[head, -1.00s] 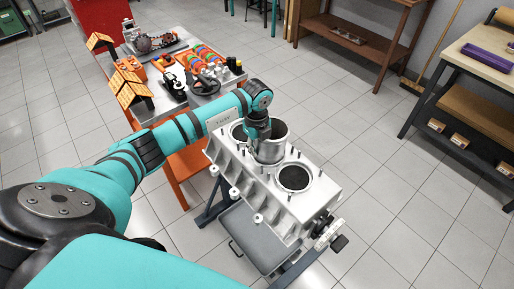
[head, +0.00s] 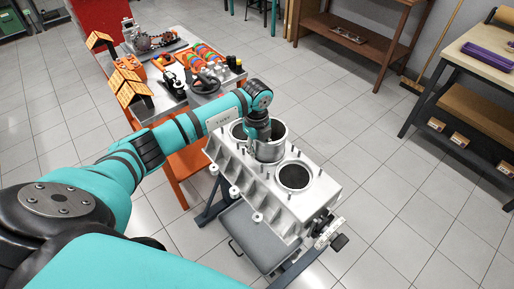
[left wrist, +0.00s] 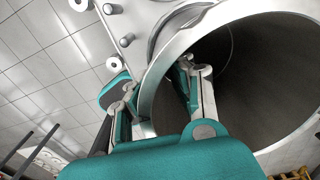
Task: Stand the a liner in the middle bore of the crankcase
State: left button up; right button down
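The crankcase (head: 232,172) is a pale metal block with a row of bores and upright studs on its deck. The liner (head: 268,152) is a grey, open-topped cylinder, roughly upright at the middle bore and standing up above the deck. I cannot tell whether its lower end is inside the bore. My right gripper is not in view.
The near right bore (head: 294,177) is open. The far left bore is partly hidden by my arm. Studs stand around the bores. A parts table (head: 150,112) with coloured parts stands behind left. A workbench (head: 480,58) is at the right, with clear floor between.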

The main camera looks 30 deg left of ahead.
pick_arm(q)
jog(key=shift+r, duration=0.2)
jog(key=shift+r+p, duration=1.2)
jog(key=shift+r, duration=0.1)
jog(key=o, duration=0.6)
jog(key=shift+c, duration=0.2)
notch_tip(320, 180, up, 12)
dwell(0.3)
